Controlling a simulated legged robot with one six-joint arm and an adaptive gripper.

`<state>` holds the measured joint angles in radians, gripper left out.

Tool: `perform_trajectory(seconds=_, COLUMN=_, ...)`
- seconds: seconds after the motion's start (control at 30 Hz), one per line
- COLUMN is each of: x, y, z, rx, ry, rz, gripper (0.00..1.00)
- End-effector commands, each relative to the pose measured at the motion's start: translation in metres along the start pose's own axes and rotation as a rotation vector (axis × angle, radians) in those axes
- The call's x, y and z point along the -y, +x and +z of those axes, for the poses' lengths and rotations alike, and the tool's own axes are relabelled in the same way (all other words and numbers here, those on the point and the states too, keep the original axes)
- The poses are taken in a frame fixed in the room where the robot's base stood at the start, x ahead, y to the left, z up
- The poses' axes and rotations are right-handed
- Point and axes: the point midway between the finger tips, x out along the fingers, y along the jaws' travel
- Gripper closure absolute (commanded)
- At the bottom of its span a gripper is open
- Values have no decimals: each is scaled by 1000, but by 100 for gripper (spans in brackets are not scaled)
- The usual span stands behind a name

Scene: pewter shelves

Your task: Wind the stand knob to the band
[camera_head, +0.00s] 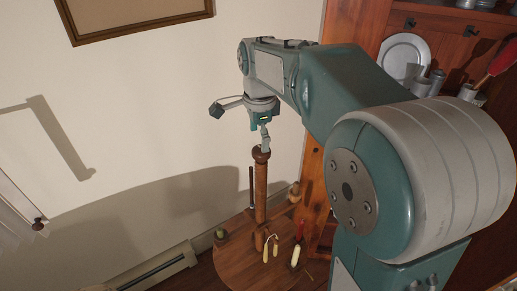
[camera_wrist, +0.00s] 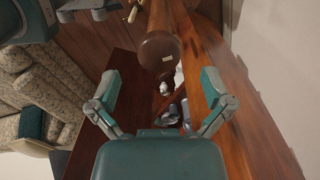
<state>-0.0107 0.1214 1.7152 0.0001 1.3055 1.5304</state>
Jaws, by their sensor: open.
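The stand is a brown wooden post (camera_head: 260,192) rising from a round wooden top. Its rounded knob (camera_head: 261,154) is at the upper end, just below my gripper (camera_head: 264,138). In the wrist view the dark brown knob (camera_wrist: 159,52) faces the camera and carries a small pale mark. My gripper (camera_wrist: 161,82) is open, with one finger to each side of the knob's lower edge in the picture. Nothing is held between the fingers. I cannot tell whether either finger touches the knob. I cannot make out a band on the post.
The round wooden top (camera_head: 238,268) holds pale candles (camera_head: 295,256), a red-handled item and small wooden pieces. A wooden cabinet (camera_head: 455,45) with a pewter plate (camera_head: 403,58) and cups stands at the right. A patterned sofa (camera_wrist: 40,85) shows in the wrist view.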

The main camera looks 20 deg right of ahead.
Motion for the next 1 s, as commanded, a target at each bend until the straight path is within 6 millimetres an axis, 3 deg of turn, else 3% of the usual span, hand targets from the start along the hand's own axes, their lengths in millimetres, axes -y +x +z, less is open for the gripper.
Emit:
perform_trajectory(seconds=0.2, x=-1, y=31, z=0, rx=0, ry=-1, rz=2, gripper=0)
perform_trajectory(seconds=0.57, x=0, y=40, z=0, rx=0, ry=-1, rz=-1, gripper=0)
perform_trajectory(seconds=0.6, x=0, y=40, z=0, rx=0, ry=-1, rz=-1, gripper=4)
perform_trajectory(seconds=0.77, x=0, y=40, z=0, rx=0, ry=-1, rz=-1, gripper=76)
perform_trajectory(seconds=0.8, x=0, y=40, z=0, rx=0, ry=-1, rz=-1, gripper=82)
perform_trajectory(seconds=1.0, x=0, y=40, z=0, rx=0, ry=-3, rz=0, gripper=82)
